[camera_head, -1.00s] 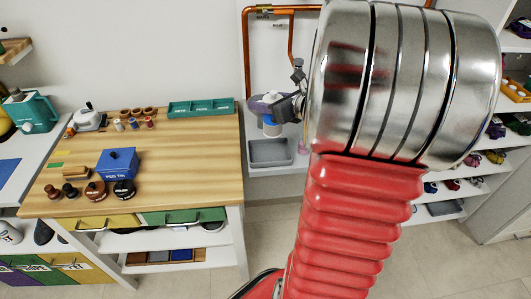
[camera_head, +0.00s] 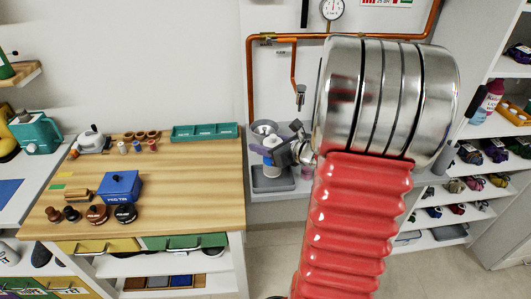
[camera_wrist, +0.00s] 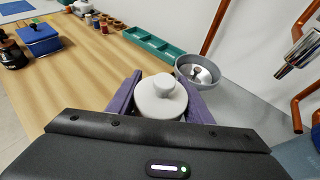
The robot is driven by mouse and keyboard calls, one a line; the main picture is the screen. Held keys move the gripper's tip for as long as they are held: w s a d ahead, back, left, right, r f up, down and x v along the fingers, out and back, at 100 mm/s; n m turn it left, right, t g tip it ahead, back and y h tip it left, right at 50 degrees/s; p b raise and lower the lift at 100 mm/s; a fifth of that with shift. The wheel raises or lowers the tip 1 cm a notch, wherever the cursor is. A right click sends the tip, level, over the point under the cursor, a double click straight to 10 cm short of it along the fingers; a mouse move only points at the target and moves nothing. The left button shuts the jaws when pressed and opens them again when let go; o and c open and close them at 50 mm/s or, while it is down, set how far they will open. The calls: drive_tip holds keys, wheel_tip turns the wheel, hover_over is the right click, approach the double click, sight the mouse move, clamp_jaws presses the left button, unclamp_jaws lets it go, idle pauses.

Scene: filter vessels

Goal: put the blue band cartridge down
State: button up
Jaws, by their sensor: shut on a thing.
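My gripper (camera_wrist: 162,98) is shut on a white cartridge with a round knob on top (camera_wrist: 161,88), held between its purple fingers in the wrist view. Whether the cartridge touches anything below is hidden.
A metal spout (camera_wrist: 300,51) on copper pipes (camera_head: 251,90) hangs at the right in the wrist view. To the left, the wooden bench (camera_head: 170,178) carries a teal divided tray (camera_head: 205,132), a blue peg tin (camera_head: 120,186) and small jars. The bench middle is clear.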

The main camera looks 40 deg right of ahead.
drive_tip(key=shift+f, duration=1.8)
drive_tip(key=shift+f, duration=0.15)
drive_tip(key=o, duration=1.1)
drive_tip(key=shift+s+r, duration=0.15)
drive_tip(key=shift+r, duration=0.05)
drive_tip(key=v, duration=1.1)
drive_tip(key=shift+s+r, duration=0.2)
drive_tip(key=shift+s, duration=0.15)
